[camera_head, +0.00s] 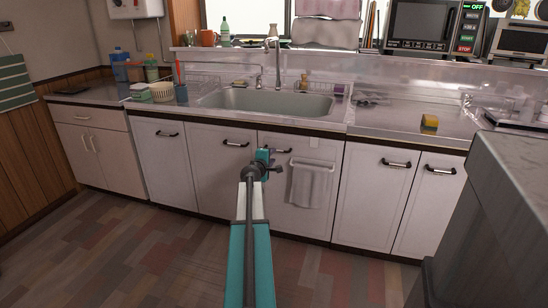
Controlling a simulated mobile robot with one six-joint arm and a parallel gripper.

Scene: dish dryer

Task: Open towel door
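The towel door (275,200) is a white cabinet door below the sink, to the right of the picture's middle. It is closed, flush with the doors beside it. Its dark-ended bar handle (280,150) runs across the top left. A grey-white towel (307,187) hangs from a white rail (312,165) on its right half. My gripper (266,160) is at the end of my teal and white arm, in front of the door's upper left, just below and left of the handle in the picture. It is small and dark; I cannot tell its opening or whether it touches the handle.
Closed white doors (212,175) stand to the left and more (372,200) to the right. The steel counter (385,118) with the sink (265,101) runs above. A grey block-like unit (495,220) stands at the right front. The wooden floor (150,245) before the cabinets is clear.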

